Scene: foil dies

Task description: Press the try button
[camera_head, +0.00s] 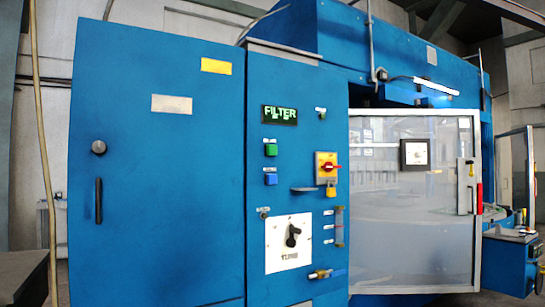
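A blue machine panel (300,230) stands in the middle of the head view. Small white labels sit above both, too small to read, so I cannot tell which is the try button. A lit display (280,114) above the buttons reads "FILTER". My gripper is not in view.
A red switch on a yellow plate (327,167), a yellow padlock (331,190) and a white plate with a black rotary handle (289,243) are also on the panel. A tall blue cabinet door (150,230) is at left, a framed translucent door (410,240) at right.

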